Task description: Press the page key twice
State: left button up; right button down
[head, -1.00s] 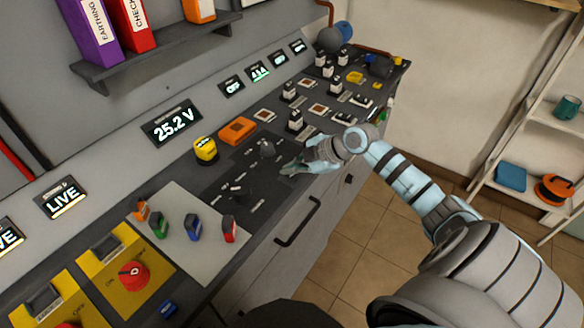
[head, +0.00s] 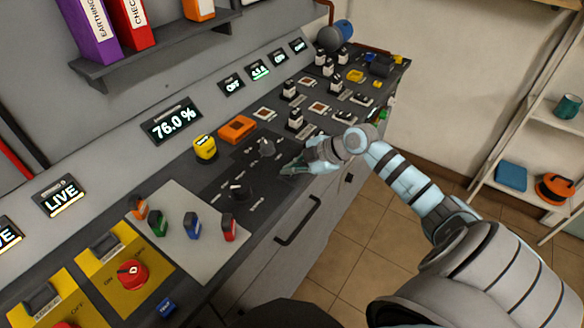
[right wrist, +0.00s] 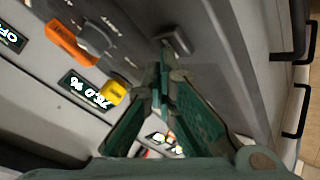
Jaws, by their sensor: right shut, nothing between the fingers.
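My right gripper (head: 285,172) is shut and empty, over the front edge of the dark control panel (head: 215,185). In the right wrist view its fingertips (right wrist: 168,72) point at a dark rectangular key (right wrist: 177,40) on the panel, very close to it. This may be the page key; I cannot read a label, and whether the tips touch it I cannot tell. In the head view the gripper hides that spot. The display (head: 172,122) above the panel reads 76.0 %; it also shows in the right wrist view (right wrist: 85,92). My left gripper is not in view.
Coloured tags (head: 193,226) stand on a pale plate at left. Drawer handles (head: 297,222) stick out below the front edge.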

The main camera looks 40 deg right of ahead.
aim_at(292, 176)
dwell(0.4)
jog(key=shift+r+p, duration=0.7)
jog(key=shift+r, duration=0.1)
notch_tip(292, 176, up, 5)
jog(key=p, duration=0.4)
dwell(1.6)
